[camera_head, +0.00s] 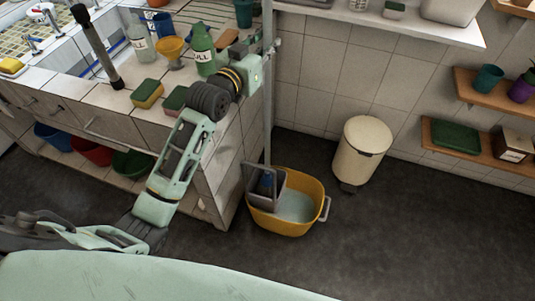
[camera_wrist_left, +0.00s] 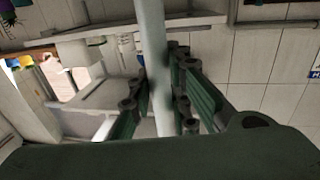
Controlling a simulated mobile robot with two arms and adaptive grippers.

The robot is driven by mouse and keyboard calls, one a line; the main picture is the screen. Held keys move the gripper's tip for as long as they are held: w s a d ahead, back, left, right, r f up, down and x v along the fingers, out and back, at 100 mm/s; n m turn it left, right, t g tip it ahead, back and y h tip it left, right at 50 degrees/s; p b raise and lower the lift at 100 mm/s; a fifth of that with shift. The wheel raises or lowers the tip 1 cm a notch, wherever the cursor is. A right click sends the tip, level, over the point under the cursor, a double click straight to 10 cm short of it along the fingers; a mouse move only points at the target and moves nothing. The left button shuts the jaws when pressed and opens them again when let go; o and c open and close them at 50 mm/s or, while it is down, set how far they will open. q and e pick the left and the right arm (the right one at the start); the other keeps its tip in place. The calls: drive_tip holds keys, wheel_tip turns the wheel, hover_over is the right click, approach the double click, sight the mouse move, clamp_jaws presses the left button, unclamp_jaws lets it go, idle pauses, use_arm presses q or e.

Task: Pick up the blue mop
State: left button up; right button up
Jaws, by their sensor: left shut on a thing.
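The mop (camera_head: 267,120) stands nearly upright, its thin grey pole rising out of the yellow bucket (camera_head: 317,213). My left gripper (camera_head: 271,47) is high on the pole, beside the counter's right end. In the left wrist view, the pole (camera_wrist_left: 156,60) runs between the two green fingers of my left gripper (camera_wrist_left: 160,92), which are shut on it. My right gripper is not in view.
The tiled counter (camera_head: 120,102) stands left of the bucket, with bottles and sponges under and near my left arm. A cream bin (camera_head: 361,150) stands to the right. Wall shelves (camera_head: 467,90) hold pots at far right. The dark floor (camera_head: 400,240) is clear in front.

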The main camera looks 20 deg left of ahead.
use_arm(q)
clamp_jaws()
drive_tip(key=shift+r, duration=0.55)
wheel_tip(320, 180, up, 27)
drive_tip(key=shift+r+p, duration=0.1)
drive_tip(key=shift+p, duration=0.25)
